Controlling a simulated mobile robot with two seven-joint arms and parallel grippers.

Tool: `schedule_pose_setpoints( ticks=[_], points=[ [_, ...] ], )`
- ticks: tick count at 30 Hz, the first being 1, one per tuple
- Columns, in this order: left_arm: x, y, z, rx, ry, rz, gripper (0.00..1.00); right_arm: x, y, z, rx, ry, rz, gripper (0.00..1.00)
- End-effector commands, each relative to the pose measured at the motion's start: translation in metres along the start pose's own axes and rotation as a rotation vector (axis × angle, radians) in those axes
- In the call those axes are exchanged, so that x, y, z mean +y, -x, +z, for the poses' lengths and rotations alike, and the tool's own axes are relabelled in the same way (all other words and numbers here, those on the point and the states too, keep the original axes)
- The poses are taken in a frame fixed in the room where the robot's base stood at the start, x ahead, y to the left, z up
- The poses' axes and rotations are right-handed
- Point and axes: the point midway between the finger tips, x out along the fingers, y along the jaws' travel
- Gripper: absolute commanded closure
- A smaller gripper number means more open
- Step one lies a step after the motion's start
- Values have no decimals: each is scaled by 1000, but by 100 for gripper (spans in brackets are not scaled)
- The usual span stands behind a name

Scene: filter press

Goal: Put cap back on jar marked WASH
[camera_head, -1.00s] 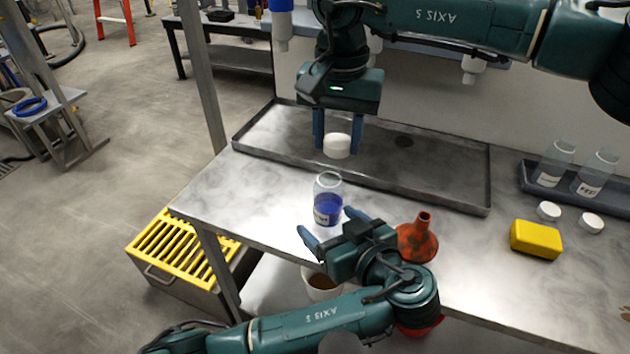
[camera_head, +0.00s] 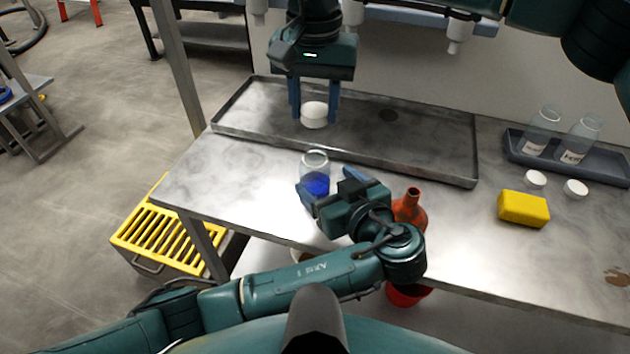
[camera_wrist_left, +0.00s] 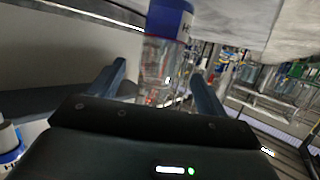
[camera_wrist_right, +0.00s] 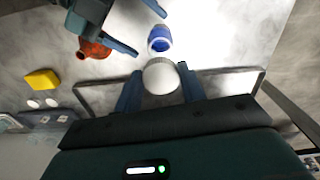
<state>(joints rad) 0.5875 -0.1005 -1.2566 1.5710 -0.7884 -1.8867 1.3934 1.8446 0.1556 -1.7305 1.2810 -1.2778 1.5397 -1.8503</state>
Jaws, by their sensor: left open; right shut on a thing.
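A clear jar (camera_head: 315,160) with blue liquid stands upright and uncapped on the metal table; its label is partly hidden and I cannot read it fully. It also shows in the left wrist view (camera_wrist_left: 165,55). My left gripper (camera_head: 330,185) is open, its fingers close to the jar on either side; in the left wrist view (camera_wrist_left: 158,72) the jar appears between them. I cannot tell whether they touch. My right gripper (camera_head: 314,108) is shut on a white cap (camera_head: 314,115), held above and behind the jar; the cap also shows in the right wrist view (camera_wrist_right: 160,77).
A shallow metal tray (camera_head: 450,165) lies behind the jar. An orange-red funnel-like vessel (camera_head: 411,208) stands close right of my left gripper. Farther right are a yellow block (camera_head: 524,209), two loose white caps (camera_head: 536,179) and a dark tray (camera_head: 613,165) holding two labelled jars.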

Motion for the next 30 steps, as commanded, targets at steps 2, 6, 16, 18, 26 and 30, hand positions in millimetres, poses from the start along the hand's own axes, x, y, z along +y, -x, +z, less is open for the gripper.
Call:
schedule_pose_setpoints(
  ticks=[2,6,16,18,26,30],
  points=[
    [-1,-18,-1,3,-1,-4,24,0,0,0,0,0,0,81],
    [-1,-43,-1,3,-2,-3,24,0,0,0,0,0,0,81],
    [0,-73,0,-1,0,1,24,0,0,0,0,0,0,81],
    [0,-74,0,-1,0,1,24,0,0,0,0,0,0,81],
    [0,-74,0,-1,0,1,26,0,0,0,0,0,0,81],
    [0,-74,0,-1,0,1,37,0,0,0,0,0,0,81]
  ],
)
